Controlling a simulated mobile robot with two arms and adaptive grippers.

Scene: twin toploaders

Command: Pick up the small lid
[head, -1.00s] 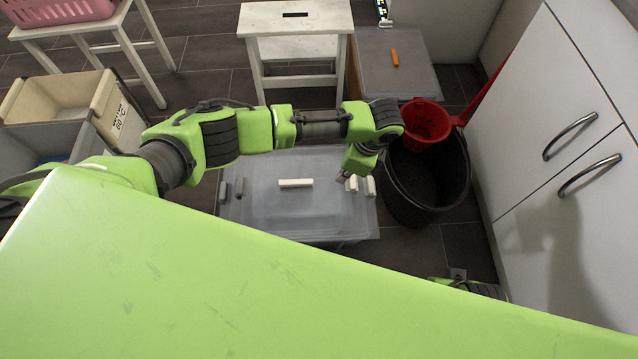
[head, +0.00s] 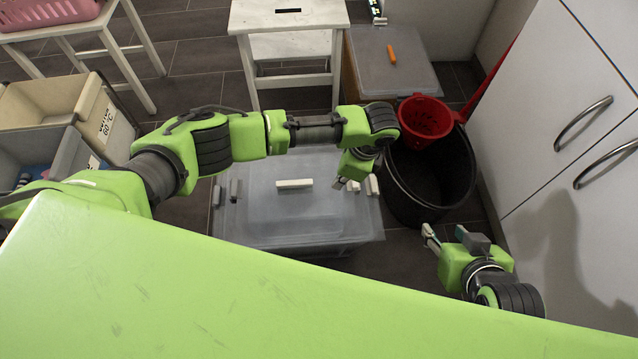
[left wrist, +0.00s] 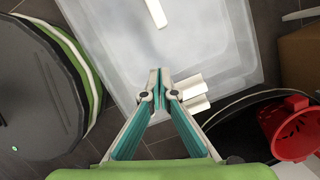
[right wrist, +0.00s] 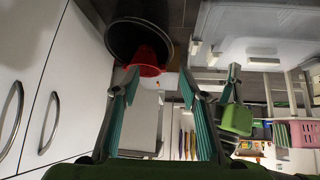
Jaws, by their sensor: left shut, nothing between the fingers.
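A grey lid with an orange handle (head: 391,54) lies on a smaller brown box (head: 352,80) at the back right. A larger translucent lid (head: 262,212) with a white bar handle (head: 295,184) covers the clear box in the middle. My left gripper (head: 341,183) is shut and empty above the right part of this larger lid, beside white blocks (head: 362,186). Its closed fingertips also show in the left wrist view (left wrist: 160,82). My right gripper (head: 441,232) is open and empty, low at the right, in front of the black bucket. Its spread fingers show in the right wrist view (right wrist: 156,84).
A black bucket (head: 405,207) with a red strainer (head: 426,117) stands right of the middle box. White cabinets (head: 560,90) close off the right side. A white stool (head: 290,17) stands behind. Bins (head: 50,100) are at the left. Dark floor is free left of the stool.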

